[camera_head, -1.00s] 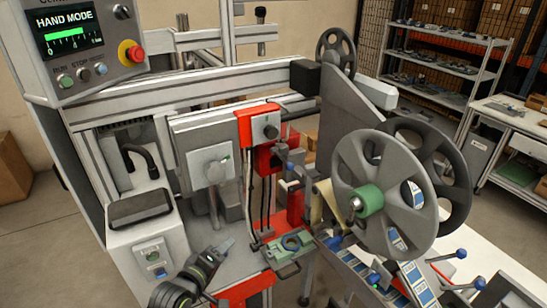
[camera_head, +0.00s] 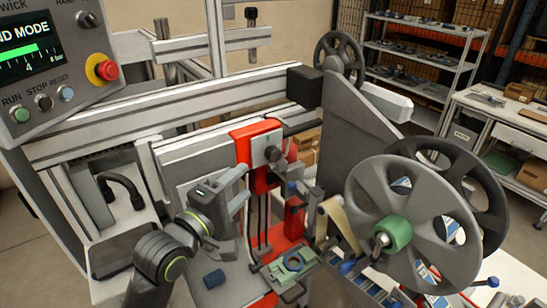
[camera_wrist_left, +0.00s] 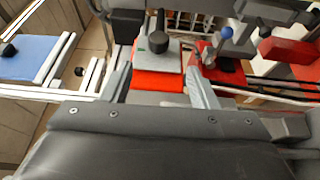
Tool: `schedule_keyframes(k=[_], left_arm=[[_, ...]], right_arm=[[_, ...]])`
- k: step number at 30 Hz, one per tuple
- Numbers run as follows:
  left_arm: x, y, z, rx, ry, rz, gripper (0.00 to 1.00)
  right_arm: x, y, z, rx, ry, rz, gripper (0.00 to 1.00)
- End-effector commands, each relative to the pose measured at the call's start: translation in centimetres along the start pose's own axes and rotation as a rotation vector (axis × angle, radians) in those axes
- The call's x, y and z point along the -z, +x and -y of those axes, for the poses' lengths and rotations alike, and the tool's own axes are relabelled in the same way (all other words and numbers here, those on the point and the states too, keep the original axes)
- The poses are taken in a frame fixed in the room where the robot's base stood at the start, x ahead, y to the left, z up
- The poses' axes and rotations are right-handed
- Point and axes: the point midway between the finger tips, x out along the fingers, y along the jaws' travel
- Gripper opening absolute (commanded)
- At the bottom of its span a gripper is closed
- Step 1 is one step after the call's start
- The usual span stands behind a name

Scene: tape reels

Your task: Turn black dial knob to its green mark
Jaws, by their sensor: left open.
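The black dial knob (camera_wrist_left: 157,42) stands on a grey box (camera_wrist_left: 157,58) in the left wrist view, with a black stem pointing up. A small patch of green shows on the box to the knob's left; its exact place relative to the pointer is hard to tell. My left gripper (camera_wrist_left: 160,90) is open and empty. Its two fingers stand apart, one on each side below the box, with the knob beyond the gap between them. My right gripper does not show.
A red bracket (camera_head: 258,140) stands just right of my gripper. A large grey reel (camera_head: 368,205) with a green hub is further right. A panel reading "ND MODE" (camera_head: 50,55) with a red button is at upper left.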

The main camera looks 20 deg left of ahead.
Motion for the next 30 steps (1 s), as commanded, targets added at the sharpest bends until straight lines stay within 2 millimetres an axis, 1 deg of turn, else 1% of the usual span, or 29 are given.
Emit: schedule_keyframes(k=[1, 6, 15, 18, 22, 25, 30], left_arm=[[-0.1, 1.3, -0.5, -0.003, -0.006, 0.002, 0.54], [-0.1, 4.7, -0.5, -0.001, -0.004, 0.002, 0.54], [-0.1, 9.9, -0.5, 0.0, -0.002, 0.002, 0.54], [-0.1, 11.1, -0.4, 0.0, -0.001, 0.002, 0.54], [-0.1, 12.2, -0.3, 0.0, -0.001, 0.002, 0.54], [-0.1, 12.7, -0.3, -0.001, 0.0, 0.001, 0.54], [-0.1, 12.8, -0.2, -0.001, 0.001, 0.001, 0.54]], right_arm=[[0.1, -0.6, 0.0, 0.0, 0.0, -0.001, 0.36], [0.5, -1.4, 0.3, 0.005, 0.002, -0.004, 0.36], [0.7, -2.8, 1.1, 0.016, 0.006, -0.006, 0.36], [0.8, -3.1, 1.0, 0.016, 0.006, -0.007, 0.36], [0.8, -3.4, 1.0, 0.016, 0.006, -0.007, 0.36], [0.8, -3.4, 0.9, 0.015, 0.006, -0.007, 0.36], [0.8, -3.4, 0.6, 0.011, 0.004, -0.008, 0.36]])
